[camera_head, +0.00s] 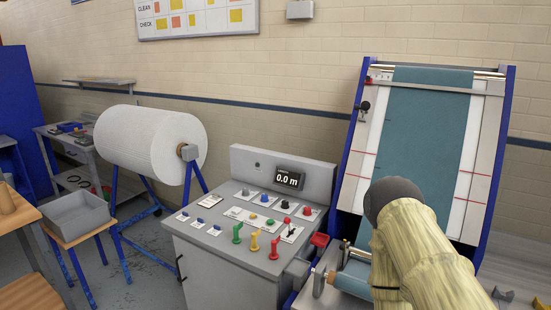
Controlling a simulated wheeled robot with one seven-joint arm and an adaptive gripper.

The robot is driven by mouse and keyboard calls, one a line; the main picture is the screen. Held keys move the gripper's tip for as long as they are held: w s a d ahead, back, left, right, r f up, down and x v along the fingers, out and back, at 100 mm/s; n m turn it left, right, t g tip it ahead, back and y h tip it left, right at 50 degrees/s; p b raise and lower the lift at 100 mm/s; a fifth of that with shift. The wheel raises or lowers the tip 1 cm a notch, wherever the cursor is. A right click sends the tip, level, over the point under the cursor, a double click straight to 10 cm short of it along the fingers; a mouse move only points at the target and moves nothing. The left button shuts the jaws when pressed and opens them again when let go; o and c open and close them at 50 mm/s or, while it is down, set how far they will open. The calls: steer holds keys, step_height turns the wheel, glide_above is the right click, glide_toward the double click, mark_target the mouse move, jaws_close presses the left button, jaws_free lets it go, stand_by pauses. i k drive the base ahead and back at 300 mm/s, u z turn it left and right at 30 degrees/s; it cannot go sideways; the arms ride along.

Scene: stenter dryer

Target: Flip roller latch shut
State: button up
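The stenter dryer stands at the right with a tilted white bed (478,165) between blue side frames and a teal cloth (425,120) running down it. A dark knob on a short lever (364,106) sits at the bed's upper left edge. A pale metal lever or post (319,282) stands near the left end of the lower roller area. I cannot tell which part is the roller latch, or whether it is open or shut. A beige arm with a dark rounded joint, which seems to be mine, covers the lower right. My gripper is not visible.
A grey control console (225,275) with coloured switches and a screen (289,178) reading 0.0 m stands left of the dryer. A white fabric roll (145,140) rests on a blue stand further left. A grey bin (77,215) sits on a small table.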

mark_target(343, 247)
steer(key=k, duration=1.3)
steer(key=z, duration=0.6)
steer(key=i, duration=1.45)
steer(key=u, duration=0.7)
